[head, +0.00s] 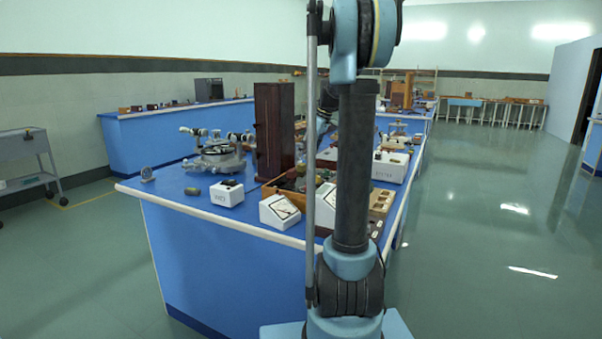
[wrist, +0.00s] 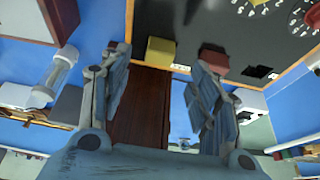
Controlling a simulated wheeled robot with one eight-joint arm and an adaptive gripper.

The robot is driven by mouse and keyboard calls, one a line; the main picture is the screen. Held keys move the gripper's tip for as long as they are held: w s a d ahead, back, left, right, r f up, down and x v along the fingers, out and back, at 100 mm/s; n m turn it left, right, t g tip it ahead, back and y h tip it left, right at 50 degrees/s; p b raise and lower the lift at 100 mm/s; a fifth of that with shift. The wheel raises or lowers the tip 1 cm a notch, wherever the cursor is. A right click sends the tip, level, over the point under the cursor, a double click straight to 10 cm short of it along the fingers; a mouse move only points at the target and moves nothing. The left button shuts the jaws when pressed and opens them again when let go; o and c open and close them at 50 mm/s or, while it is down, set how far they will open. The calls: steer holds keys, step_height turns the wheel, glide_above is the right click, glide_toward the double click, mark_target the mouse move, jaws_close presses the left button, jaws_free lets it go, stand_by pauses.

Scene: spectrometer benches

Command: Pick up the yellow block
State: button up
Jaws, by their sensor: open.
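The yellow block (wrist: 161,50) shows in the wrist view, near the edge of a dark board (wrist: 215,22). It appears between the tips of my gripper (wrist: 166,58), with clear space at both sides. My gripper is open, its two grey fingers spread wide, and nothing is held. How far the block is from the fingertips in depth I cannot tell. In the head view I cannot make out the yellow block, and my arm hides part of the bench.
A reddish-brown piece (wrist: 213,56) appears by the right fingertip. The blue bench (head: 175,187) is crowded: a tall dark wooden box (head: 273,130), a metal spectrometer (head: 218,158), white meters (head: 280,211) and a white box (head: 227,194). The floor at right is clear.

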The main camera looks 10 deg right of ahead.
mark_target(302, 164)
steer(key=shift+x, duration=3.15)
steer(key=shift+w+a+r, duration=0.1)
steer(key=shift+c, duration=0.3)
steer(key=c, duration=1)
